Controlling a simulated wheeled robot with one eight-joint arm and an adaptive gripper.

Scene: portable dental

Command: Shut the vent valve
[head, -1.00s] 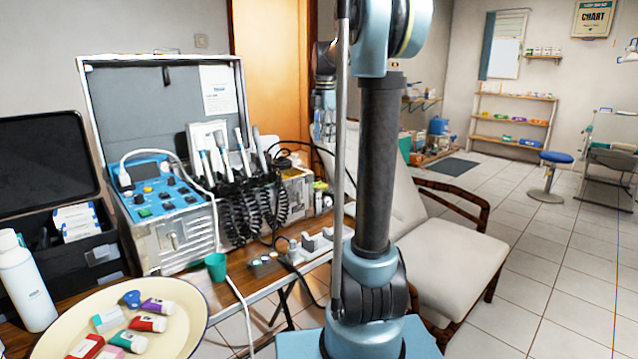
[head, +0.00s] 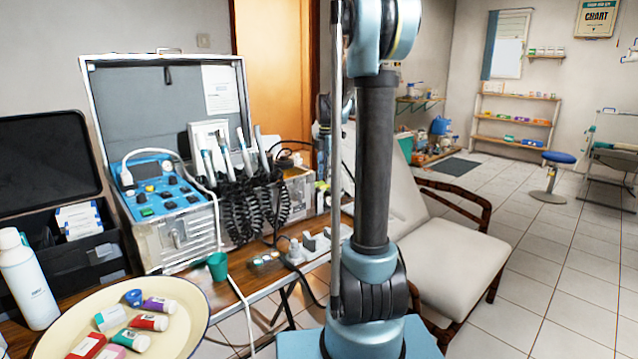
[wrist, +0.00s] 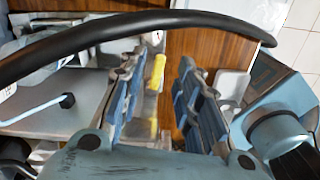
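A small yellow lever (wrist: 157,72), which I take to be the vent valve's handle, shows in the wrist view on a metal-coloured part above the brown wooden surface. My gripper (wrist: 163,80) is open, its two blue-padded fingers well apart. The lever appears between the fingers, close to the left one, and nothing is visibly gripped. I cannot tell whether the left finger touches it. A thick black hose crosses the picture above the fingers. In the head view the gripper and valve cannot be made out, and my arm's upright link covers part of that area.
The open dental case (head: 165,95) stands on the wooden table (head: 240,290) with coiled black cords at its front. A green cup (head: 217,267) and a cream tray (head: 190,335) of small tubes are nearer.

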